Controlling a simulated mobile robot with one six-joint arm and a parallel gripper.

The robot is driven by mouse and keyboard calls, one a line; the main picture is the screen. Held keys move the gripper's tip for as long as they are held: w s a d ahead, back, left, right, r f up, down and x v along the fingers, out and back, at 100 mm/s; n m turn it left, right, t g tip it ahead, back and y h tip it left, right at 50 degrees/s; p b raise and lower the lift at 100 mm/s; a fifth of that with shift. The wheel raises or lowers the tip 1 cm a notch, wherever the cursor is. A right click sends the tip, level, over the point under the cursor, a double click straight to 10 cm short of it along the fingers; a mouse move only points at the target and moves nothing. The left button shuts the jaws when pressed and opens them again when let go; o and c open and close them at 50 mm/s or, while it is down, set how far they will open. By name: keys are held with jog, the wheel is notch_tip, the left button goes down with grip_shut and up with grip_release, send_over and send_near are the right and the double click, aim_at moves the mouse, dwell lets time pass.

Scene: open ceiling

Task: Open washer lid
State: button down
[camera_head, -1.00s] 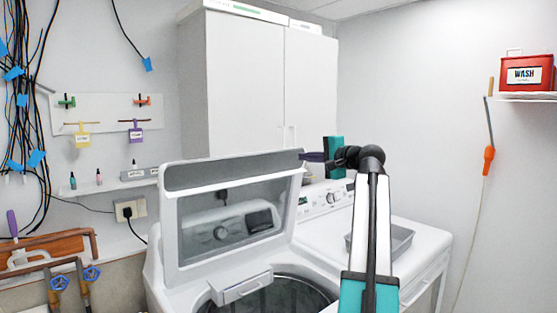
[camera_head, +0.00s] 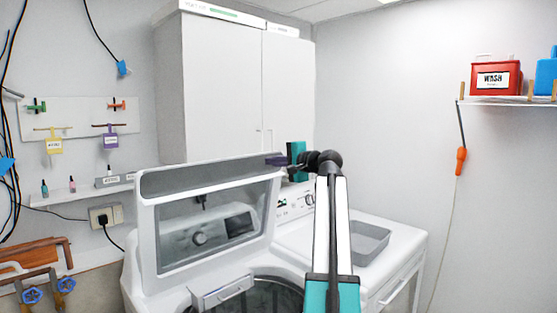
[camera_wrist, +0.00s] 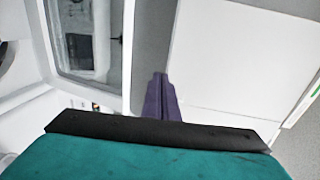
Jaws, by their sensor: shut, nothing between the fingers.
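The white washer lid (camera_head: 150,230) with its dark-framed window stands raised, near upright, at the left of centre in the head view. The washer tub opening (camera_head: 262,292) shows in front of it. My gripper (camera_head: 268,160) has purple fingers and is at the lid's top right corner. It appears behind or beside that corner; contact cannot be told. In the wrist view my gripper (camera_wrist: 162,80) is shut and empty, its fingers over a grey strip beside the lid's window frame (camera_wrist: 112,45).
A tall white cabinet (camera_head: 225,90) stands behind the washer. A white machine with a grey tray (camera_head: 370,242) on top is at the right. A shelf at the right holds a red box (camera_head: 495,78) and a blue container (camera_head: 546,75). Pipes with blue valves (camera_head: 32,295) are at lower left.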

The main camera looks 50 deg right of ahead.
aim_at(252, 157)
jog(key=shift+w+d+r+p, duration=0.15)
jog(key=shift+w+p, duration=0.5)
jog(key=shift+w, duration=1.35)
jog(key=shift+w+d+p, duration=0.15)
jog(key=shift+w+p, duration=0.5)
jog(key=shift+w, duration=1.3)
